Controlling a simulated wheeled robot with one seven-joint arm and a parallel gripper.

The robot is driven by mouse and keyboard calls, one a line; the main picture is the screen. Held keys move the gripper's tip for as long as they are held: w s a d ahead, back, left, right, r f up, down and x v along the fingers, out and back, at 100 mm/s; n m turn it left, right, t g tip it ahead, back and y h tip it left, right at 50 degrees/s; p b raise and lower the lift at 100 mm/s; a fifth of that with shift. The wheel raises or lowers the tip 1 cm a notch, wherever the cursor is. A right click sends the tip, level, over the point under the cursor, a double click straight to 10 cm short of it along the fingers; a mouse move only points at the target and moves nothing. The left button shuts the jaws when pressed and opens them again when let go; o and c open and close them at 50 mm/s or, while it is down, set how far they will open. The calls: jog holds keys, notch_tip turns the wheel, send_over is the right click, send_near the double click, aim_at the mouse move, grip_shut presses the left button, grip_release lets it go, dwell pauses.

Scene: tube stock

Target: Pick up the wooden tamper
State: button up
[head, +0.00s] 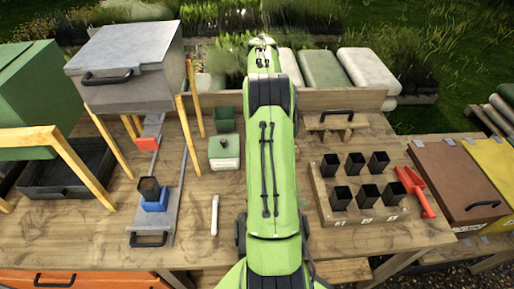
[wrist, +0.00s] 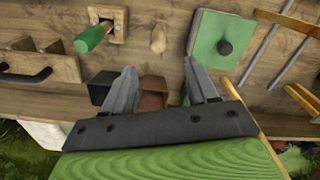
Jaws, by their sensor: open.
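A pale, rounded wooden piece (wrist: 158,38), which looks like the wooden tamper, stands on the bench in the wrist view, above the gap between my fingertips. I cannot be sure how its lower part is shaped. In the head view my green arm covers this area. My gripper (wrist: 168,82) is open, its two grey fingers spread apart and not touching the tamper. A brown block-like thing (wrist: 153,92) shows between the fingers. The gripper's tips are hidden in the head view.
A green-handled tool (wrist: 95,37) in a wooden holder and a green lid with a dark knob (wrist: 222,44) flank the tamper. A wooden piece with a black handle (head: 336,120), black pots (head: 340,198) and a red scoop (head: 416,190) lie right of my arm.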

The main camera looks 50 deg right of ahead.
jog(key=f, duration=0.4)
jog(key=d+f, duration=0.1)
jog(key=f, duration=0.1)
jog(key=shift+f, duration=0.25)
jog(key=f, duration=0.4)
jog(key=shift+a+f, duration=0.3)
jog(key=shift+f, duration=0.1)
jog(key=shift+d+f, duration=0.15)
jog(key=shift+f, duration=0.3)
jog(key=shift+r, duration=0.1)
jog(key=shift+c, duration=0.8)
grip_shut()
